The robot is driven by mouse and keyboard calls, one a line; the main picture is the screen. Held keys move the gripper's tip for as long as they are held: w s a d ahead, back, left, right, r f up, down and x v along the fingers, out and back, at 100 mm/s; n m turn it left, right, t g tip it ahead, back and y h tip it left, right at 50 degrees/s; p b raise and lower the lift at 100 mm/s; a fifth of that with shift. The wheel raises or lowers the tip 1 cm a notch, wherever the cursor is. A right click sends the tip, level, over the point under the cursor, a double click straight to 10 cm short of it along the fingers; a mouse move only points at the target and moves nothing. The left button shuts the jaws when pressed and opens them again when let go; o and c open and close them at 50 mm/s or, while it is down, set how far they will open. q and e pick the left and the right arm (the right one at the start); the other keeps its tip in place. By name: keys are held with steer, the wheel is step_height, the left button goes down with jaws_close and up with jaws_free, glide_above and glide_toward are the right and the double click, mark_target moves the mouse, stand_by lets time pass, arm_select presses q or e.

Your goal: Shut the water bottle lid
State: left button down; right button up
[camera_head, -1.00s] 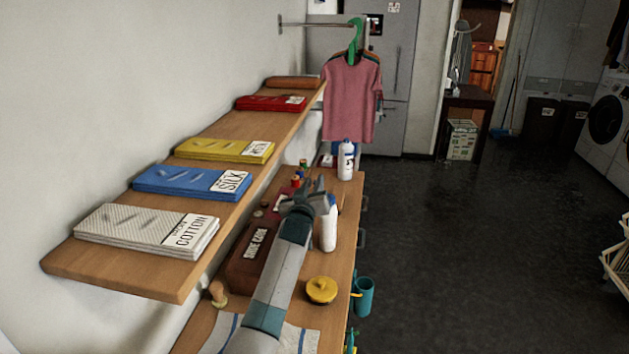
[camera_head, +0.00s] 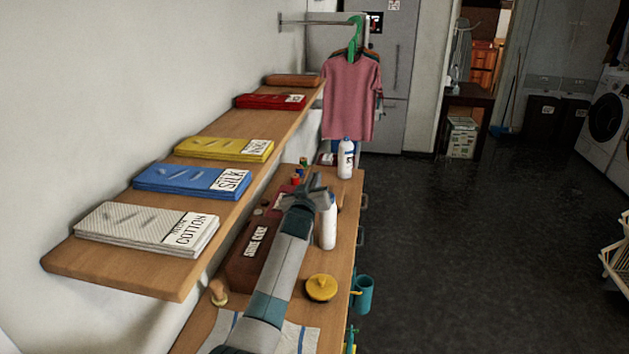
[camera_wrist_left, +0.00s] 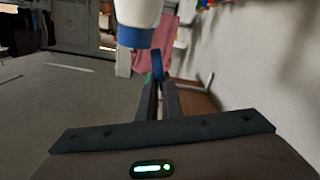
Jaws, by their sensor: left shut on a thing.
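A white water bottle (camera_head: 328,228) stands upright on the wooden counter, its top partly hidden by my left gripper (camera_head: 322,190). In the left wrist view the bottle (camera_wrist_left: 137,12) appears upside down, with a blue band (camera_wrist_left: 135,38) at its mouth end. My left gripper's fingers (camera_wrist_left: 157,88) are shut on a small blue piece (camera_wrist_left: 157,65) beside that band, which looks like the bottle's lid. Whether the lid is joined to the bottle, and how far it is open, cannot be told. My right gripper is not in view.
A second white bottle (camera_head: 346,160) stands farther back on the counter. A dark brown box (camera_head: 250,255) lies left of my arm, and a round yellow lidded thing (camera_head: 321,288) lies right of it. A wooden shelf (camera_head: 110,272) with folded fabrics overhangs the left side.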

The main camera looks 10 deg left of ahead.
arm_select(q)
steer(key=shift+d+r+m+b, duration=0.1)
steer(key=shift+d+m+b, duration=0.25)
steer(key=shift+m, duration=0.45)
steer(key=shift+d+m+b, duration=0.2)
steer(key=shift+d+m, duration=0.15)
steer(key=shift+m, duration=0.45)
steer(key=shift+d+m+b, duration=0.3)
steer(key=shift+d+m, duration=0.1)
steer(key=shift+m, duration=0.5)
steer(key=shift+d+m+b, duration=0.25)
steer(key=shift+d+m, duration=0.15)
steer(key=shift+m, duration=0.5)
steer(key=c, duration=2)
jaws_free()
steer(key=shift+r, duration=0.1)
